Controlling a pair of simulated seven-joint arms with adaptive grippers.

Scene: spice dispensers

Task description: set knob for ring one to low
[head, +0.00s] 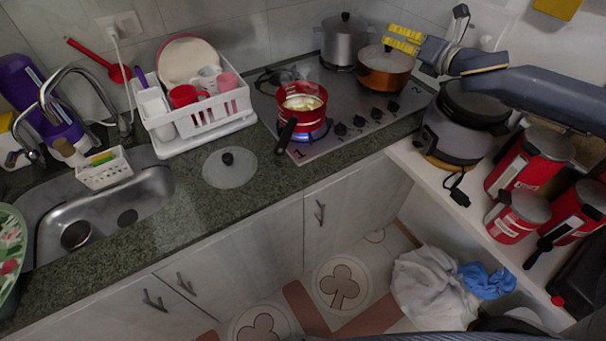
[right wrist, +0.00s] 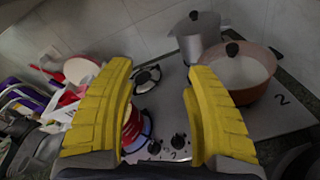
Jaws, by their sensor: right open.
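The cooktop (head: 338,151) carries a row of several dark knobs (head: 359,121) along its front edge. A "1" is marked at its left front corner and a "2" at its right. A red pot (head: 303,109) sits on the left front burner, over a blue flame (head: 318,133). Two knobs (right wrist: 178,141) also show between my fingers in the right wrist view. My right gripper (head: 404,40) is open and empty, above the back right of the cooktop near the orange pot, away from the knobs. Knob markings are too small to read. My left gripper is out of view.
An orange lidded pot (head: 384,75) and a tall grey pot (head: 344,42) stand at the back. A dish rack (head: 201,122) is to the left, a glass lid (head: 230,167) on the counter. A grey cooker (head: 462,130) and red canisters (head: 527,160) stand right.

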